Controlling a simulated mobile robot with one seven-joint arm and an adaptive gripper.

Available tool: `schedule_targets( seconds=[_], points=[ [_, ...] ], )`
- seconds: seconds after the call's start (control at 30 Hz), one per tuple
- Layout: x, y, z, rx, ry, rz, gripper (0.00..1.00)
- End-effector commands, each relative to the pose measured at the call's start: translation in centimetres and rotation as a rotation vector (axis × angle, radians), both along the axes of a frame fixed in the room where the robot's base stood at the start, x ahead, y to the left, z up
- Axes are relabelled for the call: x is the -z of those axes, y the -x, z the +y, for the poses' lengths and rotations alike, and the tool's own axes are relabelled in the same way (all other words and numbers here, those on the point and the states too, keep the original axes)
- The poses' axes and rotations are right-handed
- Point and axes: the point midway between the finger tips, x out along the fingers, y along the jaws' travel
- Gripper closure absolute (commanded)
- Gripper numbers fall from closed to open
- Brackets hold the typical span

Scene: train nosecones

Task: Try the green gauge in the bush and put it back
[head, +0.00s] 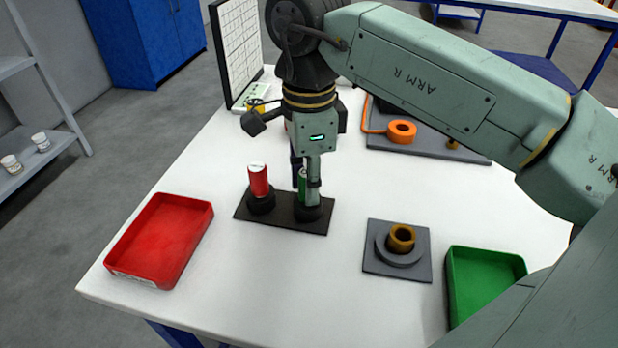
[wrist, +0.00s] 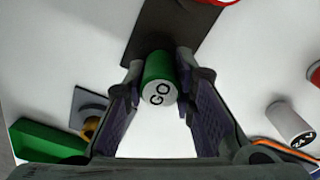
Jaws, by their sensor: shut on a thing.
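The green gauge (head: 302,186) stands upright at the right end of a dark stand (head: 284,216). In the wrist view its white end marked "GO" (wrist: 159,93) faces the camera. My gripper (head: 307,185) comes down from above and is shut on the green gauge, with one finger on each side of it (wrist: 160,85). The gauge's lower end is hidden, so I cannot tell how deep it sits in the stand. The bronze-coloured bush (head: 401,236) sits in a round grey holder on a square grey plate (head: 384,265), to the right of the stand.
A red gauge (head: 258,180) stands at the stand's left end, close to my gripper. A red tray (head: 162,240) is at the left and a green tray (head: 484,280) at the right. An orange ring (head: 402,131) is on a grey board behind. White table lies clear between stand and bush plate.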

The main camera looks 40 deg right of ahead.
Motion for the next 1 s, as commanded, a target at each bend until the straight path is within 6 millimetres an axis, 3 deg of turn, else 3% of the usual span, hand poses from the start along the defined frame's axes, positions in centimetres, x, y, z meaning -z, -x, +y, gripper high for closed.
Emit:
schedule_targets(
  seconds=[0.03, 0.07, 0.4, 0.83, 1.0],
  points=[
    [0.0, 0.0, 0.0, 0.000, 0.000, 0.000, 1.00],
    [0.0, 0.0, 0.0, 0.000, 0.000, 0.000, 0.75],
    [0.0, 0.0, 0.0, 0.000, 0.000, 0.000, 0.53],
    [-0.1, 0.0, 0.0, 0.000, 0.000, 0.000, 0.53],
    [-1.4, 0.0, 0.0, 0.001, 0.002, 0.001, 0.53]
  ],
)
